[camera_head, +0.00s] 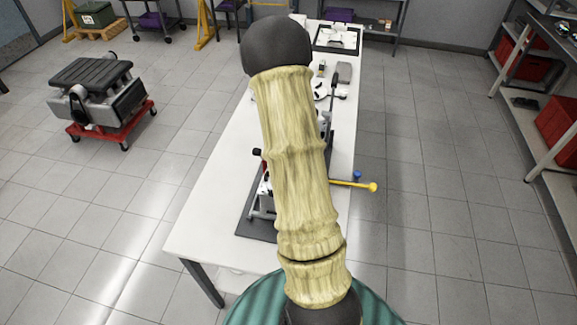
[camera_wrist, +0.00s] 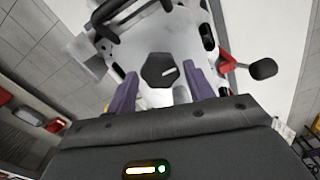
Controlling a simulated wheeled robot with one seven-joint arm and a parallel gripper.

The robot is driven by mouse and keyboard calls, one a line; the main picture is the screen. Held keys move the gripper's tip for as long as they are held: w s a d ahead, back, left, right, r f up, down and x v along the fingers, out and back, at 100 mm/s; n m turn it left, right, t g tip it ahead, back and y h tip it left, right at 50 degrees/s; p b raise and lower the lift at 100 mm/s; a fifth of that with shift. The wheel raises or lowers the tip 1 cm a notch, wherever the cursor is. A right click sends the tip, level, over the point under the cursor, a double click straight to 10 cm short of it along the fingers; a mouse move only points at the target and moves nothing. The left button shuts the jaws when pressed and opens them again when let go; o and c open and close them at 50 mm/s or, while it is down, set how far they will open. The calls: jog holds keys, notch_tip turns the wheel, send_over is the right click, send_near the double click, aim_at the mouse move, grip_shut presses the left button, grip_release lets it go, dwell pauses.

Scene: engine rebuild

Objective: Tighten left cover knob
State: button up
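In the wrist view, a black faceted knob (camera_wrist: 158,71) with a white mark sits on a pale metal cover (camera_wrist: 192,38). My gripper (camera_wrist: 162,75) is open, its two purple fingers apart on either side of the knob's near side. Gaps show between the fingers and the knob; I cannot tell how deep the tips reach. Whether this is the left cover knob is not clear from the view.
A red bracket with a black knobbed lever (camera_wrist: 262,69) stands right of the cover in the wrist view. In the head view, a yellow rod (camera_head: 355,185) juts past the right edge of the white table (camera_head: 200,225).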

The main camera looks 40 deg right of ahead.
jog(key=shift+o, duration=0.4)
jog(key=shift+r, duration=0.6)
notch_tip(320, 180, up, 16)
jog(key=b, duration=0.2)
jog(key=shift+r+b, duration=0.15)
jog(key=shift+b, duration=0.15)
